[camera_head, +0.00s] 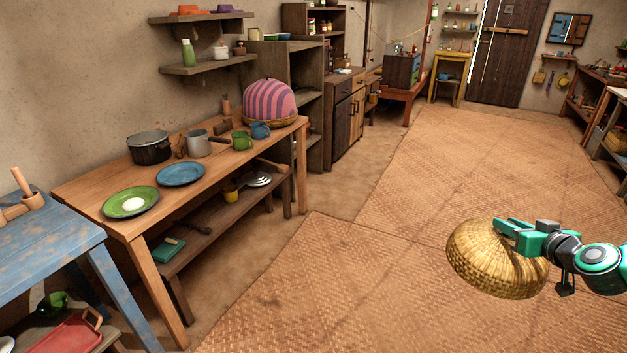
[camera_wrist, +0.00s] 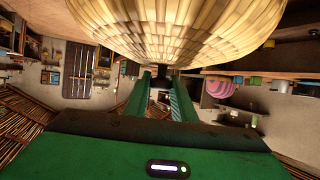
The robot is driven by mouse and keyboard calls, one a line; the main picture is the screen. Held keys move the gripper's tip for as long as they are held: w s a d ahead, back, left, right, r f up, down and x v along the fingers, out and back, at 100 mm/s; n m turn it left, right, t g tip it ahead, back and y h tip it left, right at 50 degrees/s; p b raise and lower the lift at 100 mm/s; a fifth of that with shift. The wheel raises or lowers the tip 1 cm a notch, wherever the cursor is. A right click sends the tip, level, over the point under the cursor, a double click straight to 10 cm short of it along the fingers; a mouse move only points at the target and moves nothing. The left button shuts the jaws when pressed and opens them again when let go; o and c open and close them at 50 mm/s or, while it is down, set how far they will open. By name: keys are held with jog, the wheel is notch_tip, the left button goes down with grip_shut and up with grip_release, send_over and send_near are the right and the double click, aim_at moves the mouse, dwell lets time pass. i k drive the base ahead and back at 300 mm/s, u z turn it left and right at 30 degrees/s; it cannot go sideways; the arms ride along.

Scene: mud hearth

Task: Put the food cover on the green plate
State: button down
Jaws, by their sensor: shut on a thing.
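The food cover is a woven straw dome (camera_head: 490,262), held in the air above the floor mat at the right of the head view. My gripper (camera_head: 508,228) is shut on it near its top. In the wrist view the cover (camera_wrist: 180,25) fills the upper middle, beyond the two green fingers (camera_wrist: 160,85). The green plate (camera_head: 112,203) lies at the near left end of the wooden table (camera_head: 75,192), with a white round thing (camera_head: 133,204) on it. My gripper is far to the right of the plate.
On the table a blue plate (camera_head: 180,174), a dark pot (camera_head: 149,148), a grey pitcher (camera_head: 198,143), green and blue mugs and a pink striped dome (camera_head: 270,102) stand behind the green plate. A blue table (camera_head: 40,245) adjoins at left. The matted floor between is clear.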

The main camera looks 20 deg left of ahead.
aim_at(135, 206)
jog(key=u, duration=0.3)
jog(key=k, duration=0.1)
jog(key=u, duration=1.2)
jog(key=i, duration=2.05)
